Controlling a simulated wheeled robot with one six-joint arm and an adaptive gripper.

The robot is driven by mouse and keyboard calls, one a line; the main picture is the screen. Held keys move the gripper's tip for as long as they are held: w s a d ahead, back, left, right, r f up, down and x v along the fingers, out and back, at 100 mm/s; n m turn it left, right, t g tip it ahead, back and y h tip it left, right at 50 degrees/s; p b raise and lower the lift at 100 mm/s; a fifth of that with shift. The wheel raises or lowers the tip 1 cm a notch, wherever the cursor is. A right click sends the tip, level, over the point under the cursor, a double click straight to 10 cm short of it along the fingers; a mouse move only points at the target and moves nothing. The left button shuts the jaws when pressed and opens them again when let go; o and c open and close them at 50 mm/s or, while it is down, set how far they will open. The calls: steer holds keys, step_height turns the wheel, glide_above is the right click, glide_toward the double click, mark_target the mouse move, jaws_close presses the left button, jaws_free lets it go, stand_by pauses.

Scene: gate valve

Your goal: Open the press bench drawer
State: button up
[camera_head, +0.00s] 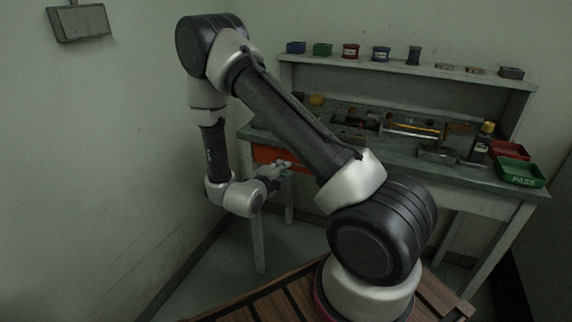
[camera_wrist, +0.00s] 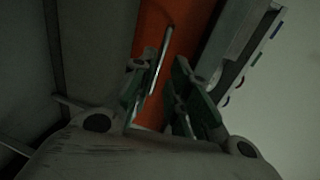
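The press bench (camera_head: 390,165) stands against the back wall. Its orange drawer front (camera_head: 264,154) shows under the left part of the bench top, partly hidden behind my gripper (camera_head: 283,168). In the wrist view the drawer front (camera_wrist: 180,30) fills the top middle, with a thin metal handle bar (camera_wrist: 160,55) running along it. My gripper (camera_wrist: 160,82) points at the drawer front. Its two fingers are apart, and the bar shows in the gap, close to the left finger. I cannot tell whether the finger touches the bar. No gap around the drawer front is clear.
The bench top holds several tools, a red tray (camera_head: 509,150) and a green tray (camera_head: 521,172) marked PASS. Several small boxes sit on the shelf (camera_head: 410,72) above. The wall is close on the left. Floor (camera_head: 290,235) shows clear before the bench.

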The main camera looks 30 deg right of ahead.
steer(key=x, duration=0.6)
steer(key=shift+w+d, duration=0.15)
steer(key=shift+d, duration=0.1)
jaws_close()
